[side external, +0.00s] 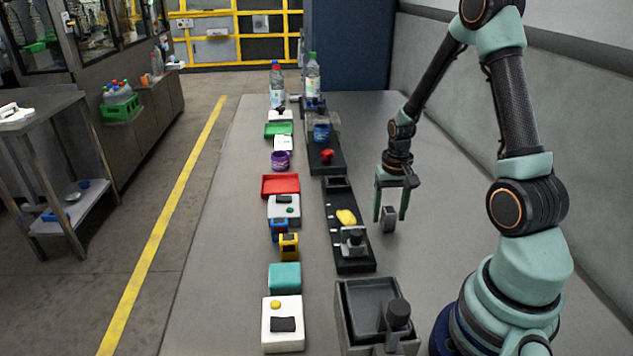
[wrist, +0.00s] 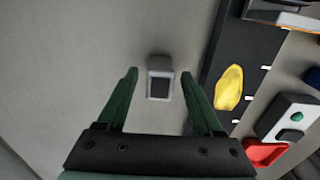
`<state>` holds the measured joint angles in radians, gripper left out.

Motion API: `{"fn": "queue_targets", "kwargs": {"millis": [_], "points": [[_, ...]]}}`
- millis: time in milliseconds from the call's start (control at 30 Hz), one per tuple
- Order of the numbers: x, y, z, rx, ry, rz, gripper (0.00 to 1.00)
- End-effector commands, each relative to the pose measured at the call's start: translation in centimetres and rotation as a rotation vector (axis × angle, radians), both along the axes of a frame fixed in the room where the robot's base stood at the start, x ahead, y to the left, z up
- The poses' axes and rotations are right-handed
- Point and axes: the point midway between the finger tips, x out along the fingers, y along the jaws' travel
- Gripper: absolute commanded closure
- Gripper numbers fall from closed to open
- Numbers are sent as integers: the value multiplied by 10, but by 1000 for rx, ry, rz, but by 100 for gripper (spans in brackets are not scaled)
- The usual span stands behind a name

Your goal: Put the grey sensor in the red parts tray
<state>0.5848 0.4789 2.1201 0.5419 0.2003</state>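The grey sensor (side external: 389,222) is a small upright box with a dark face, on the grey table right of the black strip. It also shows in the wrist view (wrist: 160,80), near the middle. My gripper (side external: 391,212) points down with its fingers open; in the wrist view (wrist: 158,74) the sensor appears between the two green fingertips, with gaps on both sides and no visible contact. The red parts tray (side external: 281,180) sits left of the black strip, and a red piece of it shows at the lower right in the wrist view (wrist: 262,152).
The black strip (side external: 340,205) carries a yellow lump (side external: 346,217) and a grey device (side external: 352,242). A white box with a green button (side external: 285,211) stands before the tray. A dark grey bin (side external: 362,300) is at the front. The table around the sensor is clear.

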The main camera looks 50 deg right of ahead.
Motion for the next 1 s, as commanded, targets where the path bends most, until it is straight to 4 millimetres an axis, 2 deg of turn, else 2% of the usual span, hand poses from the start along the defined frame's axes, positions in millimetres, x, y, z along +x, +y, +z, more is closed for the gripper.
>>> {"fn": "queue_targets", "kwargs": {"millis": [267, 433, 567, 900, 1000], "points": [[0, 0, 1, 0, 0, 0, 33], [1, -1, 12, -2, -4, 0, 33], [1, -1, 32, -4, -6, 0, 33], [1, -1, 98, -4, -5, 0, 33], [1, 0, 111, -2, -4, 0, 33]]}}
